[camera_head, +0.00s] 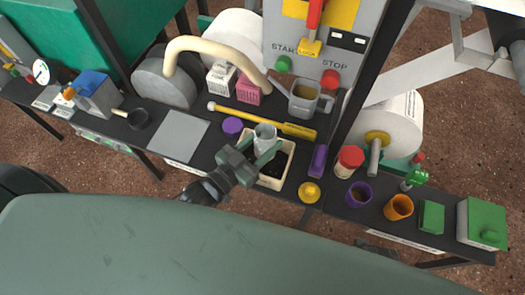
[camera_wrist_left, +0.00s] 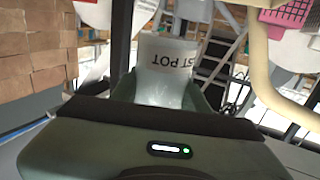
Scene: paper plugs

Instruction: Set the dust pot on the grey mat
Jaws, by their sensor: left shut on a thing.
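The dust pot (camera_head: 264,133) is a pale grey cup, held between the fingers of my left gripper (camera_head: 257,150). In the left wrist view the pot (camera_wrist_left: 168,58) shows part of its label, "ST POT", upside down in the picture. My left gripper is shut on it, over the rear part of a cream tray (camera_head: 287,172). I cannot tell how high the pot is above the bench. The grey mat (camera_head: 180,137) lies flat and bare on the dark bench, left of the pot.
A purple round lid (camera_head: 232,127) stands between mat and pot. A yellow bar (camera_head: 262,119) lies behind the pot.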

